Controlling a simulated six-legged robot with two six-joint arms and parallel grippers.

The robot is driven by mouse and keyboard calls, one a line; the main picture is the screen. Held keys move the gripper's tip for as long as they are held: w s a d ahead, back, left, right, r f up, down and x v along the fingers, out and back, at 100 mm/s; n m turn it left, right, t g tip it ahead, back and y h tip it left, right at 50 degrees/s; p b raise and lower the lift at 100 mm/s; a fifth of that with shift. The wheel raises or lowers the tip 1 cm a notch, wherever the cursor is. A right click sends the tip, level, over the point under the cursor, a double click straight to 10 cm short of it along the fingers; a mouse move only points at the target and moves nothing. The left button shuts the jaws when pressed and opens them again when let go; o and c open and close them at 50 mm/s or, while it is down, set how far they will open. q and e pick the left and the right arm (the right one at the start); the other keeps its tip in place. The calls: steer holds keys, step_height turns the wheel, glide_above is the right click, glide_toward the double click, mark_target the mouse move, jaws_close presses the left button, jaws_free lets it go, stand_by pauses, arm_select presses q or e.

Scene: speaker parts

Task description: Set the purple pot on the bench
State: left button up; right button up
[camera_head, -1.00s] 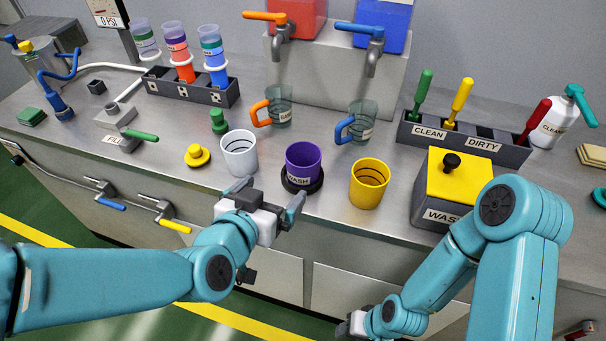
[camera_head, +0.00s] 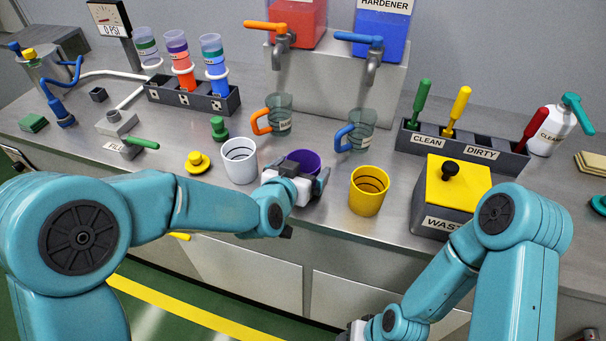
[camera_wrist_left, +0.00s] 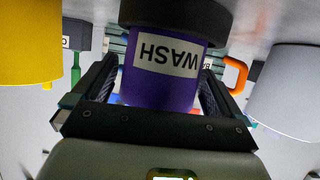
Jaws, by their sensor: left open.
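The purple pot (camera_head: 305,159), labelled WASH, stands upright between the white pot and the yellow pot, mostly hidden behind my left gripper in the head view. In the left wrist view the pot (camera_wrist_left: 160,80) appears upside down, its black round base (camera_wrist_left: 178,14) at the top. My left gripper (camera_head: 296,184) is at the pot's near side. In the wrist view its open fingers lie on either side of the pot; I cannot tell whether they touch it. My right gripper (camera_head: 352,330) is low at the bottom edge, its jaws unclear. The bench (camera_head: 395,205) is grey metal.
The white pot (camera_head: 239,167) is close on the left, the yellow pot (camera_head: 367,198) close on the right. Two clear jugs, with orange (camera_head: 262,121) and blue (camera_head: 343,139) handles, stand behind. A yellow-topped waste box (camera_head: 445,200) stands further right.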

arm_select(q)
steer(key=shift+w+d+f, duration=0.2)
steer(key=shift+w+f, duration=0.1)
steer(key=shift+w, duration=0.25)
steer(key=shift+s, duration=0.1)
steer(key=shift+r, duration=0.1)
steer(key=shift+c, duration=0.3)
steer(key=c, duration=0.9)
